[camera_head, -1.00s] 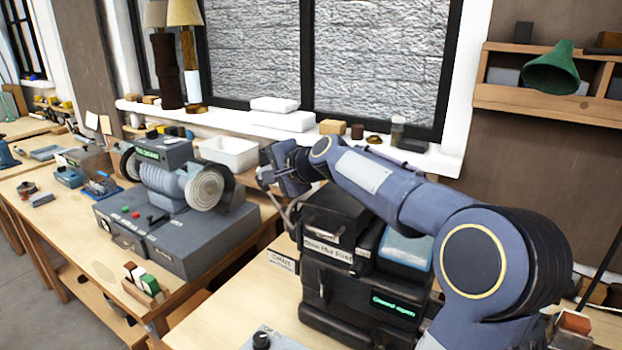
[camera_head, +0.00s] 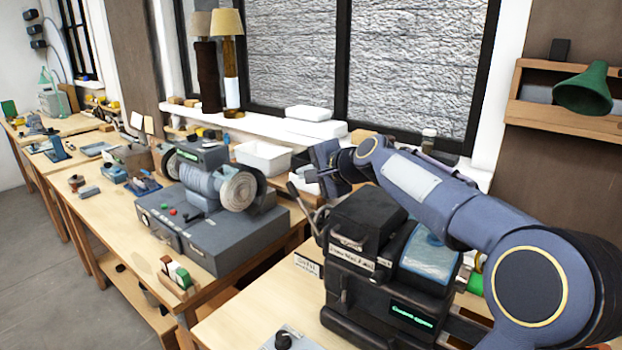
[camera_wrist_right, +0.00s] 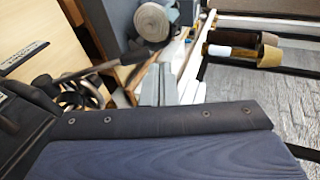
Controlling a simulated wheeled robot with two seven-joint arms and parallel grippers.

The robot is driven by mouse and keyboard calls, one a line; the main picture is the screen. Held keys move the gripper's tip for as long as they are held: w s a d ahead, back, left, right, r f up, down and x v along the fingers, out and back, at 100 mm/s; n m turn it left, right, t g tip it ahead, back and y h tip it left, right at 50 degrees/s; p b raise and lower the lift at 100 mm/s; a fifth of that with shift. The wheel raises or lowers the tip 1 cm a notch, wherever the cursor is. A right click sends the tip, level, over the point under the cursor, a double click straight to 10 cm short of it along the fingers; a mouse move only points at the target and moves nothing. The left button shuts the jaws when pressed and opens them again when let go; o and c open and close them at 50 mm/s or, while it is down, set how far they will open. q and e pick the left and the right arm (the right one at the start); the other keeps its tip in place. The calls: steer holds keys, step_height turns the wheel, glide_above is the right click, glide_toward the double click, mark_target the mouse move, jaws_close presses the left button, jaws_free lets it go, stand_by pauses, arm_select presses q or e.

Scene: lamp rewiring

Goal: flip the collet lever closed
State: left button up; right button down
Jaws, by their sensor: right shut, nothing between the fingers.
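The black machine (camera_head: 375,265) stands on the right-hand bench, with a label and a lit green strip on its front. My left gripper is out of view.
A grey buffing machine (camera_head: 205,185) with a pale wheel stands on the bench to the left. A white bin (camera_head: 263,157) and a white windowsill (camera_head: 225,123) lie behind. A green lampshade (camera_head: 585,90) is at the shelf on the right. The near bench top is partly clear.

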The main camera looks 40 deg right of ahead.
steer(key=s+r, duration=0.4)
steer(key=r, duration=0.3)
steer(key=shift+s+r, duration=0.2)
steer(key=shift+s, duration=0.05)
steer(key=s+a+f+n+g+y, duration=0.1)
steer(key=s+a+f+n+g, duration=0.1)
steer(key=s+a+f+n, duration=0.3)
steer(key=s+a+f+n+g, duration=0.3)
steer(key=s+a+f+n, duration=0.2)
steer(key=s+a+f, duration=0.3)
steer(key=s+a+f+n+g+y, duration=0.1)
steer(key=s+a+f+n, duration=0.4)
steer(key=s+f, duration=0.7)
step_height(320, 180, down, 4)
steer(key=shift+s+a+f+g+y+b, duration=0.15)
steer(key=shift+s+a+g+y+b, duration=0.2)
steer(key=shift+a+g, duration=0.55)
